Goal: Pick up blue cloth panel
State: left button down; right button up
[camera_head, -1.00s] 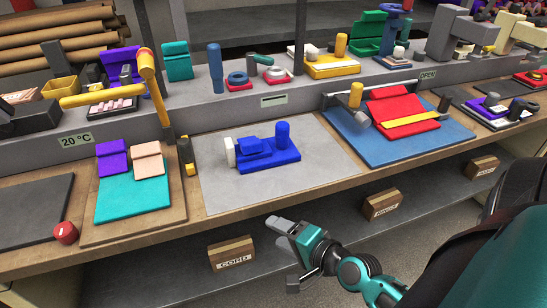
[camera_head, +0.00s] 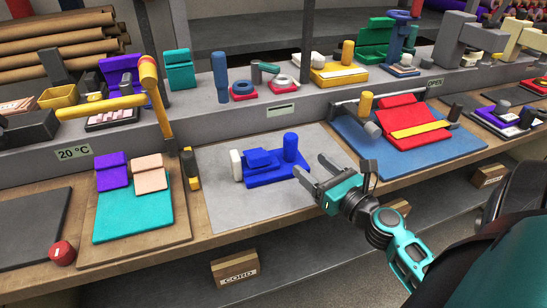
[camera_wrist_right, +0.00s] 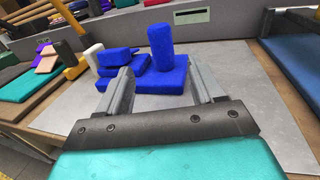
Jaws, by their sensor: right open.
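The blue cloth panel (camera_head: 272,172) lies on a light grey mat (camera_head: 225,205) on the bench. It is a flat blue base with smaller folded blue pieces on top and an upright blue roll (camera_head: 290,147) at its right. A white block (camera_head: 236,165) stands at its left end. My right gripper (camera_head: 311,178) is open and empty at the panel's right front side, apart from it in the head view. In the right wrist view the panel (camera_wrist_right: 150,84) shows just beyond and between the two open fingers (camera_wrist_right: 160,88). My left gripper is not in view.
A teal panel (camera_head: 132,205) with purple and peach pieces lies on a board to the left. A blue board (camera_head: 440,160) with a red panel (camera_head: 405,128) lies to the right. A black and yellow tool (camera_head: 189,168) stands left of the mat. The mat's front is clear.

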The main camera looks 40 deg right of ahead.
aim_at(295, 149)
jog(key=w, duration=0.4)
jog(key=shift+d+p, duration=0.15)
jog(key=shift+p, duration=0.15)
jog(key=shift+w+d+r+p, duration=0.1)
jog(key=shift+w+d+p, duration=0.1)
jog(key=shift+w, duration=1.25)
jog(key=shift+w+d+p, duration=0.1)
jog(key=shift+w+p, duration=0.05)
jog(key=shift+w, duration=1.25)
grip_shut()
